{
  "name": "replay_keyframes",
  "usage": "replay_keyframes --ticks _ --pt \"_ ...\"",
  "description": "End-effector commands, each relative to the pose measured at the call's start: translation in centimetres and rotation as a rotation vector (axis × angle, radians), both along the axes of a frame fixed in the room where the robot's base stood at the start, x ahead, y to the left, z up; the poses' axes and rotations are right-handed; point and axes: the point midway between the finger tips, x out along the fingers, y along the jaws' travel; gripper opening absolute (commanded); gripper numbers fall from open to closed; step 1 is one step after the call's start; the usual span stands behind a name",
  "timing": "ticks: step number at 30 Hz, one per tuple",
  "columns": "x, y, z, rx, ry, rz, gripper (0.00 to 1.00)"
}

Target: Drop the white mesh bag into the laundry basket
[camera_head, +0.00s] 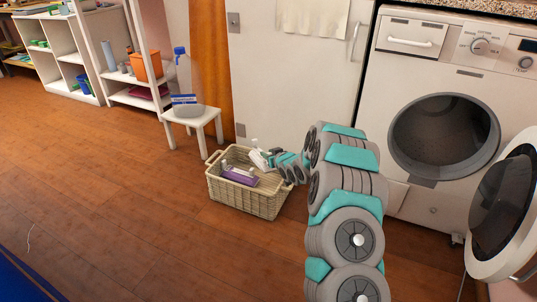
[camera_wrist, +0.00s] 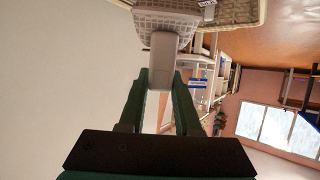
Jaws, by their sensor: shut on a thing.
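The laundry basket (camera_head: 260,203) is cream wicker and stands on the wood floor, left of my arm; part of its rim also shows at the top of the wrist view (camera_wrist: 240,24). My gripper (camera_head: 272,159) is at the basket's right back side. In the wrist view its dark green fingers (camera_wrist: 163,75) are shut on a pale grey-white piece of the white mesh bag (camera_wrist: 165,22). The bag's patterned body lies beyond the fingertips. In the head view the white bag (camera_head: 259,159) appears over the basket's opening. I cannot tell whether it touches anything inside.
A purple and white item (camera_head: 240,176) lies in the basket. A white stool (camera_head: 194,122) with a large jug (camera_head: 184,80) stands behind it. A washing machine (camera_head: 415,105) with its door open (camera_head: 503,205) is at the right. The floor at the left is clear.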

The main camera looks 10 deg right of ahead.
Motion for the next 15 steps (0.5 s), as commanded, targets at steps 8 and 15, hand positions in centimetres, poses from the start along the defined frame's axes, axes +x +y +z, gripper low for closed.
replay_keyframes --ticks 8,15 --pt "0.01 -0.05 0.01 0.001 -0.001 -0.001 0.5" --pt "-0.01 -0.05 -0.03 0.001 0.0 -0.001 0.67"
